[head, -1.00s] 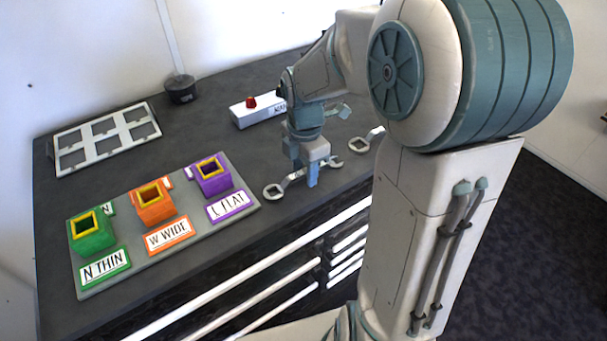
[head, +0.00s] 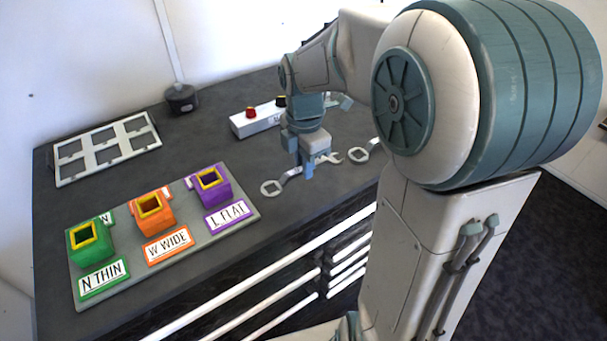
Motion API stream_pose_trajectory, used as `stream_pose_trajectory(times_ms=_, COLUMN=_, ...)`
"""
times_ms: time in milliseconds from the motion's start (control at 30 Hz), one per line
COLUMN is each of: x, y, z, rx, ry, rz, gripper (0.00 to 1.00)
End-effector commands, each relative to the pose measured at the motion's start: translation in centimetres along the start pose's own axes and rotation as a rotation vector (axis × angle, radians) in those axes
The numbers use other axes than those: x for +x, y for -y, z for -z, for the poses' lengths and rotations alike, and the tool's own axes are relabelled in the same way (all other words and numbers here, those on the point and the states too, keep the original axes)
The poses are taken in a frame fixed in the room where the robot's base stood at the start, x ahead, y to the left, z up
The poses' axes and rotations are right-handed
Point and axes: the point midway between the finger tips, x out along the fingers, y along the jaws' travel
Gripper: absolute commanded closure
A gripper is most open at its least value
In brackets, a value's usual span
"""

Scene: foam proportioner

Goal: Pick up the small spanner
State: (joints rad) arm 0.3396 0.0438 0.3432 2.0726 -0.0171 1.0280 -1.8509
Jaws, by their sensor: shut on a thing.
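A grey metal spanner (head: 291,174) lies across my gripper (head: 308,170) near the front edge of the dark worktop. Its ring end points left and its open jaw shows on the right. My gripper points down and is shut on the middle of this spanner. Whether the spanner touches the worktop or is slightly above it, I cannot tell. A second grey spanner (head: 358,156) lies to the right, its ring end showing and the rest hidden behind my arm. With that one partly hidden, I cannot compare their sizes.
A grey board (head: 250,208) holds green (head: 90,242), orange (head: 154,213) and purple (head: 211,187) sockets with labels. A white box (head: 258,120) with red and dark knobs stands behind my gripper. A white frame (head: 107,147) and black pot (head: 181,98) are further back.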

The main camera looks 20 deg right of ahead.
Motion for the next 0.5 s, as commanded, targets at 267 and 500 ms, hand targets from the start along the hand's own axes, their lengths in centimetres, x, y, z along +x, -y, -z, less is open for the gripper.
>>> stream_pose_trajectory(times_ms=267, x=-3.9, y=2.2, z=-6.0, rx=0.005, ry=0.002, rz=-0.003, gripper=1.0)
stream_pose_trajectory(times_ms=500, x=-6.2, y=3.6, z=-9.7, rx=0.001, ry=0.001, rz=-0.002, gripper=1.0)
